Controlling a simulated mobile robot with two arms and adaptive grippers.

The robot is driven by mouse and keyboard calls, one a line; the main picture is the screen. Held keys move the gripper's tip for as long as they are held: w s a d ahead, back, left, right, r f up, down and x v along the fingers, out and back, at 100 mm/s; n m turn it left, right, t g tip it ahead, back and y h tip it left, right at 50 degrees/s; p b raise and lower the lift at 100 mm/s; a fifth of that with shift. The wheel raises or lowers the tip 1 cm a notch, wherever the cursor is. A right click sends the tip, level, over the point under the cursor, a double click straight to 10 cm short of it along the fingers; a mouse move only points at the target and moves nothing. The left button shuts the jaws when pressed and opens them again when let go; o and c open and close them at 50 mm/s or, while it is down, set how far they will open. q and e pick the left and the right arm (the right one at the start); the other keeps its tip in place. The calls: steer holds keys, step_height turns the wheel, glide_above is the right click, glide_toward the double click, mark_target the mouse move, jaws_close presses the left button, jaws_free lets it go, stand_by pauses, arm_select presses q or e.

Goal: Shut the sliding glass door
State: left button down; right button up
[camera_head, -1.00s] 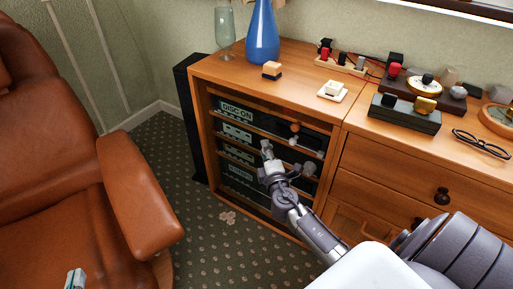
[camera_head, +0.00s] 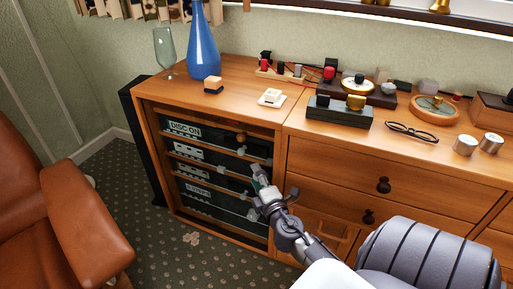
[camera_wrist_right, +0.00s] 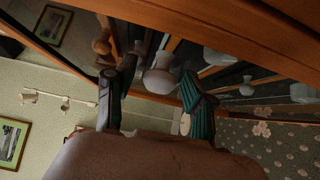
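A wooden media cabinet (camera_head: 146,139) has a dark glass front (camera_head: 215,174), with shelves of audio gear behind it. I cannot make out the sliding door's edge or how far it stands open. My right gripper (camera_head: 275,186) is in front of the glass, near the cabinet's right post. In the right wrist view its fingers (camera_wrist_right: 150,100) are apart. A pale rounded knob (camera_wrist_right: 160,77) shows between and beyond them; I cannot tell whether they touch it. A wooden knob (camera_wrist_right: 102,43) shows beyond the left finger. My left gripper is out of view.
A blue vase (camera_head: 205,45), a glass (camera_head: 164,48) and small items stand on the cabinet top. A drawer unit (camera_head: 330,168) with dark knobs adjoins on the right. A brown leather armchair (camera_head: 80,220) stands at left. Patterned carpet (camera_head: 180,262) is open between them.

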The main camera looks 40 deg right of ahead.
steer(key=v, duration=1.2)
steer(key=shift+a, duration=0.15)
stand_by(0.4)
